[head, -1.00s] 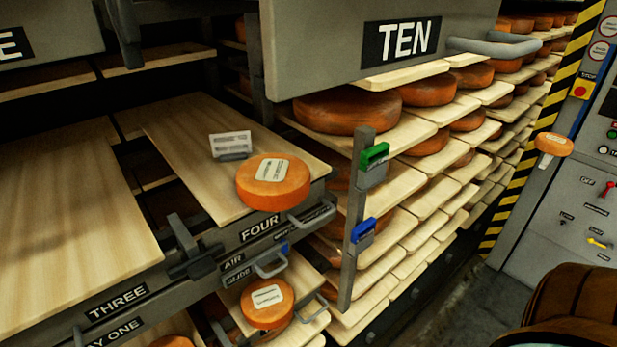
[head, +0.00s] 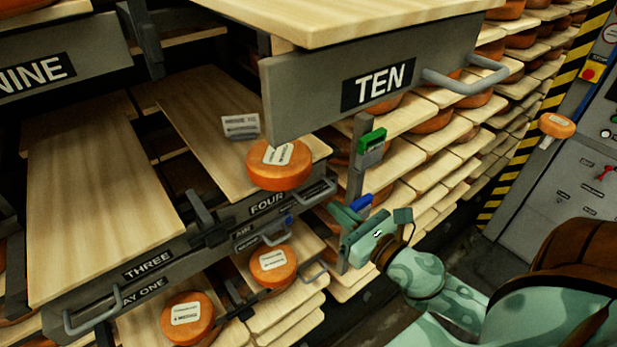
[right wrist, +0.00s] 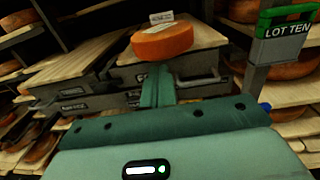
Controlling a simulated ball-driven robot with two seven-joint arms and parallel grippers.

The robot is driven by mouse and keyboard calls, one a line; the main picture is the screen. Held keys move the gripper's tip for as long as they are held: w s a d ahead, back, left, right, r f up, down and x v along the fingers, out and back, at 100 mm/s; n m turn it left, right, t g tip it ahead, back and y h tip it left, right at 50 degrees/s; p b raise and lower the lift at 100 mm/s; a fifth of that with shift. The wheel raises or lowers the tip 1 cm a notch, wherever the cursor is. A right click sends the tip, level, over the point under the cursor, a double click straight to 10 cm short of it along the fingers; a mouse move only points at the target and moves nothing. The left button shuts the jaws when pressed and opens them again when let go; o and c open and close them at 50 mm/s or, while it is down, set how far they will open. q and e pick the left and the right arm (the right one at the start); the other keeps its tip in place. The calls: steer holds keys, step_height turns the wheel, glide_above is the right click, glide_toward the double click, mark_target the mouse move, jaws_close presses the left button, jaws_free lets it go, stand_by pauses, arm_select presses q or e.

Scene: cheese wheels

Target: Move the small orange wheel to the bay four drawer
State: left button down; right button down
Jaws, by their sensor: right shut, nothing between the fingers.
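An orange cheese wheel (head: 278,172) with a white label lies at the front right corner of the open FOUR drawer (head: 225,165), close under the TEN drawer's front. It also shows in the right wrist view (right wrist: 162,43), just beyond my fingers. My right gripper (head: 344,214) is shut and empty, right of the FOUR drawer's handle and apart from the wheel. Its closed fingers show in the right wrist view (right wrist: 157,85). A smaller-looking orange wheel (head: 556,125) sits by the control panel at the right. My left gripper is out of view.
The TEN drawer front (head: 375,85) juts out above. A post with a green tag (head: 371,140), reading LOT TEN in the wrist view, stands beside my right gripper. Labelled wheels sit lower at the AIR drawer (head: 273,266) and near BAY ONE (head: 187,317). The THREE drawer's board (head: 100,200) is bare.

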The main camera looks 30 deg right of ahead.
mark_target(298, 177)
steer(key=w+p, duration=0.1)
steer(key=w, duration=0.5)
steer(key=w+a+p, duration=0.1)
steer(key=w, duration=0.2)
steer(key=shift+w+r+p, duration=0.1)
steer(key=shift+w+p, duration=0.1)
steer(key=shift+p, duration=0.15)
steer(key=shift+w+a, duration=0.1)
steer(key=shift+w, duration=0.25)
steer(key=shift+w, duration=0.8)
steer(key=shift+w+a, duration=0.1)
steer(key=shift+w, duration=0.3)
steer(key=shift+s, duration=0.1)
